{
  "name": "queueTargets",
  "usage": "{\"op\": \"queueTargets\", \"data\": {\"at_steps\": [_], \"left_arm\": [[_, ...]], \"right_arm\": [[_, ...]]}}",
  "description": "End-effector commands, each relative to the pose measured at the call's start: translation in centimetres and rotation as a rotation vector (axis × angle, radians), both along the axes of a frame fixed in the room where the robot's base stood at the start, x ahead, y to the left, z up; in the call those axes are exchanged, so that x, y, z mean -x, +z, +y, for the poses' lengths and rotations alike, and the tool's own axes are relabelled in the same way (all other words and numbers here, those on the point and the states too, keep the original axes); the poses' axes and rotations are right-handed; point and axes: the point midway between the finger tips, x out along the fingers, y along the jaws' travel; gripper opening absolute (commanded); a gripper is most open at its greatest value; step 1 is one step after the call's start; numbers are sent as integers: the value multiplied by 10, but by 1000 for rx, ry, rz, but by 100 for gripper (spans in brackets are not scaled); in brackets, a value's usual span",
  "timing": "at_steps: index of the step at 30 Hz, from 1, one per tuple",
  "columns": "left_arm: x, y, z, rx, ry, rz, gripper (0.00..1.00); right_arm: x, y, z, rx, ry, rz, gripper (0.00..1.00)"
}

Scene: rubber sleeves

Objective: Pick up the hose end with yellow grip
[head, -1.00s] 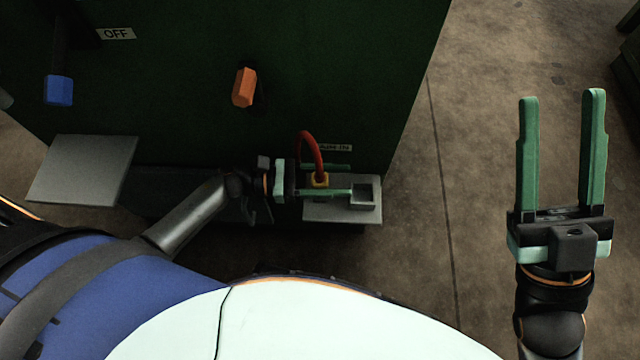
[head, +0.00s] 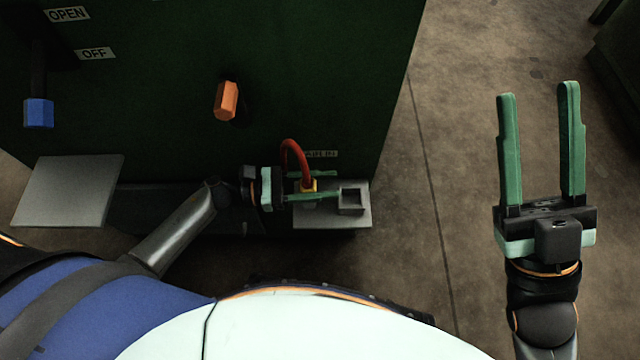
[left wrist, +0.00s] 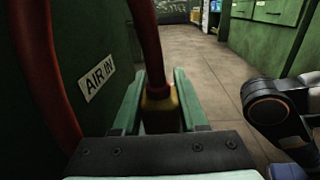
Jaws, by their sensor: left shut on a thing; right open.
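The red hose (head: 293,153) arches from the dark green cabinet and ends in a yellow grip (head: 309,185). My left gripper (head: 312,186) is shut on the yellow grip, with one green finger on each side of it. In the left wrist view the yellow grip (left wrist: 160,104) sits between the two fingers (left wrist: 160,100), below the red hose (left wrist: 147,45). The grip's lower end is hidden behind the gripper body. My right gripper (head: 536,145) is open and empty, over the floor at the right.
A grey shelf (head: 330,217) with a square socket (head: 353,200) lies beside the grip. Another grey plate (head: 68,190) is at the left. An orange handle (head: 227,101) and a blue handle (head: 38,113) stick out from the cabinet (head: 320,80). Floor at right is clear.

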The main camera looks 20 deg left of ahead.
Motion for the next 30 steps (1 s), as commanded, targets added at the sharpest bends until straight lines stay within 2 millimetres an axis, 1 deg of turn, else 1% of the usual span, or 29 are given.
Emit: {"op": "queueTargets", "data": {"at_steps": [5, 8, 12, 14, 15, 18, 21, 25, 30], "left_arm": [[0, 29, 0, 0, -2, -3, 0], [12, 47, 11, -3, -2, -1, 0], [32, 81, 31, -3, -2, 0, 0], [42, 94, 40, -3, -3, 1, 0], [50, 95, 48, -4, -2, 5, 0], [66, 105, 64, -2, -1, 4, 0], [79, 112, 77, -1, -1, 3, 0], [91, 120, 89, 0, 0, 1, 0], [99, 124, 97, 1, -1, 0, 0]], "right_arm": [[1, 17, 0, 12, -8, -14, 50], [1, 28, -1, 17, -20, -26, 50], [1, 46, -4, 26, -45, -40, 50], [1, 51, -5, 34, -54, -46, 50], [1, 51, -5, 36, -57, -49, 50], [1, 56, -5, 40, -60, -50, 50], [2, 59, -5, 45, -63, -53, 50], [3, 62, -5, 48, -68, -57, 50], [3, 63, -6, 48, -71, -56, 50]]}}
